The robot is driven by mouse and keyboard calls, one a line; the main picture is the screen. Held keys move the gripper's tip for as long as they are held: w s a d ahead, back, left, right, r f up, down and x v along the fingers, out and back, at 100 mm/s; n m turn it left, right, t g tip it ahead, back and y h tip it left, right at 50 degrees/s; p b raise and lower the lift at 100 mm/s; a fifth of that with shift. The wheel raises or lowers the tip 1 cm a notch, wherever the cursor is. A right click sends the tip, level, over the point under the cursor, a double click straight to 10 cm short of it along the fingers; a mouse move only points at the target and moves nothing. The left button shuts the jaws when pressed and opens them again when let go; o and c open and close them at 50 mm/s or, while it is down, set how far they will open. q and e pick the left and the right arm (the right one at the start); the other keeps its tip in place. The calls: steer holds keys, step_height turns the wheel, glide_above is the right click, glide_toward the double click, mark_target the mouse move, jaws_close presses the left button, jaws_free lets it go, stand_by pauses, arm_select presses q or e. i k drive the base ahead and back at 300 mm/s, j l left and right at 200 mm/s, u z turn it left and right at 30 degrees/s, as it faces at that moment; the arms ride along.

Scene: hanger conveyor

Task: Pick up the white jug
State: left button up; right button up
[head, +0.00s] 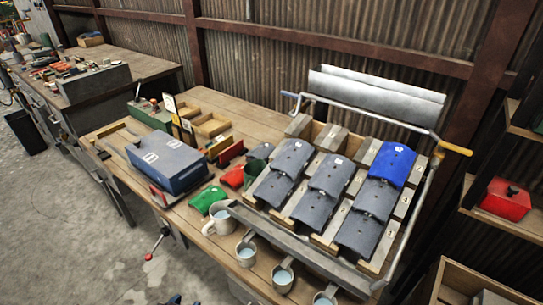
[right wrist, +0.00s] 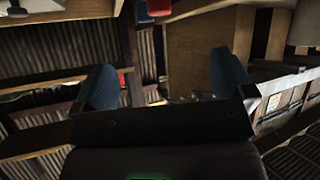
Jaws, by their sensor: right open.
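The white jug (head: 221,219), pale with a handle on its left side, stands near the front edge of the wooden workbench, beside a green piece. Its right side is close to the long grey rail. Several smaller pale mugs (head: 246,252) stand in a row to its right and nearer. My right gripper (right wrist: 164,85) is open and empty in the right wrist view, with its two blue fingertips wide apart. The jug cannot be made out there. A small dark blue shape at the bottom edge of the head view may be the tip of my left gripper; its jaws cannot be read.
A rack (head: 318,228) with dark grey panels and one blue panel (head: 391,163) fills the right of the bench. A blue-grey box (head: 166,160) stands left of the jug, with green (head: 207,199) and red pieces between.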

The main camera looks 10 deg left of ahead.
mark_target(223, 225)
steer(key=j+z, duration=0.15)
steer(key=j, duration=0.75)
steer(key=k+j+z, duration=0.15)
steer(key=j, duration=0.7)
